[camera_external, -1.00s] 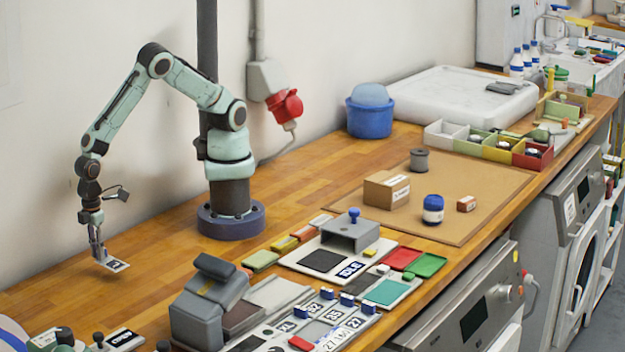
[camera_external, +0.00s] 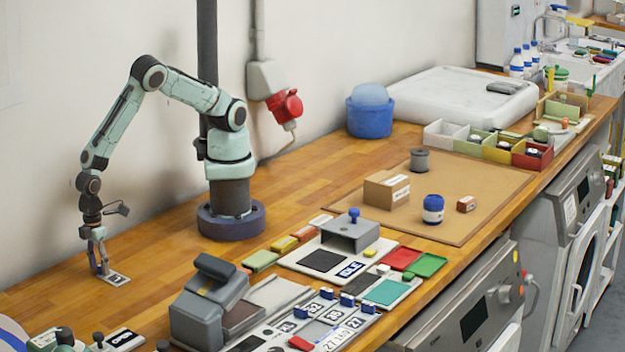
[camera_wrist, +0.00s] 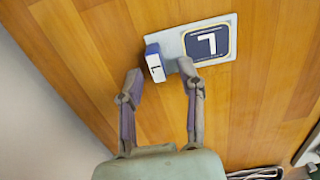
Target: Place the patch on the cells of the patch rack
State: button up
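The patch (camera_wrist: 207,44) is a light plate with a dark square bearing a white character, with a small blue-and-white grip block (camera_wrist: 153,64) at its left end. In the external view the patch (camera_external: 117,280) lies apparently flat on the wooden bench at the left. My gripper (camera_wrist: 159,72) is open, its fingers on either side of the block with gaps showing. In the external view my gripper (camera_external: 99,271) is low at the patch. A board with numbered plates and blue blocks, apparently the patch rack (camera_external: 318,331), is at the front centre.
A grey press-like device (camera_external: 208,304) stands left of the rack. Bare bench (camera_external: 165,262) lies between my gripper and these things.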

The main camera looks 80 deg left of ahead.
aim_at(100, 266)
notch_tip(100, 266, up, 12)
jog(key=shift+r, duration=0.15)
jog(key=shift+w, duration=0.1)
